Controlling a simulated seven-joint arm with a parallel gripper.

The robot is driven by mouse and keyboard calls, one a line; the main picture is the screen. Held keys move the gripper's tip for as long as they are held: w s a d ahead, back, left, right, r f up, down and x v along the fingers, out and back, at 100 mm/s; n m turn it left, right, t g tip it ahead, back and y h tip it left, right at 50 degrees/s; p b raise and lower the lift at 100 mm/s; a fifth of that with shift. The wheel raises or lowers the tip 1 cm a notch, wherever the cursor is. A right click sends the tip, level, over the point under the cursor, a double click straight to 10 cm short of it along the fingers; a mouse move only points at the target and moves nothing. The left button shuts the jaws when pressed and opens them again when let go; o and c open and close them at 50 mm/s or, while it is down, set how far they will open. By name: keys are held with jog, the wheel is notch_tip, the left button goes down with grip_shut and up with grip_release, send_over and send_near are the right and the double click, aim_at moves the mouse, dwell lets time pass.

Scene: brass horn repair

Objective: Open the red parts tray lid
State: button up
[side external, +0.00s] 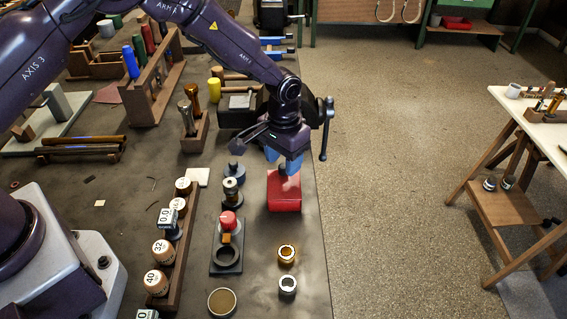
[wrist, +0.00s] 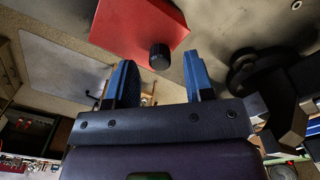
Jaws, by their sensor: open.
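The red parts tray (side external: 284,195) is a small red box near the right edge of the bench, with its lid down. In the wrist view its red lid (wrist: 135,25) fills the upper middle, and a dark ribbed knob (wrist: 160,56) stands on it. My gripper (side external: 283,163) points down over the tray, its blue fingers apart. In the wrist view the knob lies just past the fingertips of my gripper (wrist: 161,75), in line with the gap between them. I cannot tell whether either finger touches it.
A dark-topped pot (side external: 232,190) stands left of the tray. A dark stand with a red knob (side external: 229,220) is nearer the front. A vise handle (side external: 326,125) rises right of my wrist. The bench edge is close on the right.

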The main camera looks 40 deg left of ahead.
jog(key=shift+f, duration=0.95)
jog(key=shift+c, duration=0.2)
grip_shut()
jog(key=w+a, duration=0.5)
jog(key=shift+o, duration=0.2)
grip_release()
